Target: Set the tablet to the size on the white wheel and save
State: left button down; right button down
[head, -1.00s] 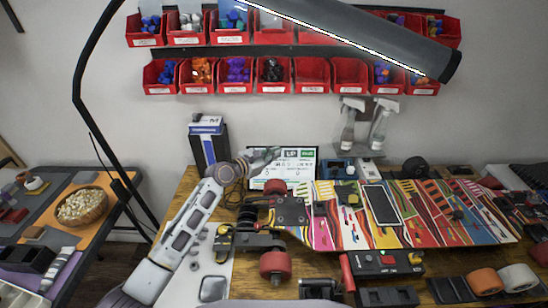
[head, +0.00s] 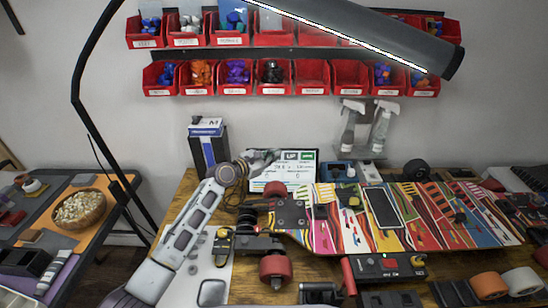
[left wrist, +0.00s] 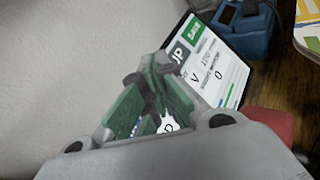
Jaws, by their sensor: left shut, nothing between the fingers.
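The tablet (head: 297,171) stands upright against the wall behind the bench, with a white screen, small text and a green button at its top right. My left gripper (head: 270,156) is shut and empty in front of the tablet's upper left part, hiding some of it. In the left wrist view the fingers (left wrist: 163,75) overlap the tablet (left wrist: 225,70); I cannot tell whether they touch it. The screen text is too small to read surely. The white wheel (head: 522,279) lies at the front right; its size marking is not legible. My right gripper is not in view.
A colourful skateboard deck (head: 345,232) with red wheels and a phone (head: 382,207) lies across the bench. An orange wheel (head: 488,286) is left of the white one. A blue box (head: 209,145) stands left of the tablet. Red bins (head: 236,78) hang above.

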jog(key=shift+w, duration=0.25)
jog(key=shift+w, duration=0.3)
pick_arm(q)
jog(key=shift+w+f, duration=0.2)
jog(key=shift+w, duration=0.15)
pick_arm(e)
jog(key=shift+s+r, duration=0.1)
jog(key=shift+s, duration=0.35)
